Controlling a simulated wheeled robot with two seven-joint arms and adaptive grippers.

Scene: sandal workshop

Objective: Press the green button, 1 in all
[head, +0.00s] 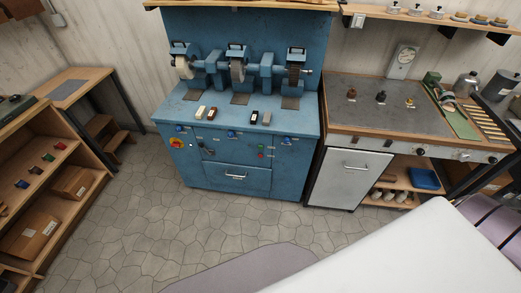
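The green button (262,147) is a small spot on the front panel of the blue grinding bench (230,176), right of its middle. A small red button (261,156) sits just below it. Nothing covers the green button, but it is too small to tell whether it is pressed in. Neither of my grippers shows in the head view.
A red and yellow switch (177,143) is on the panel's left. Grinding wheels and several small blocks are on the bench top. A white cabinet door (346,180) stands to the right. A large white surface (410,255) fills the lower right. The stone floor (150,225) before the bench is clear.

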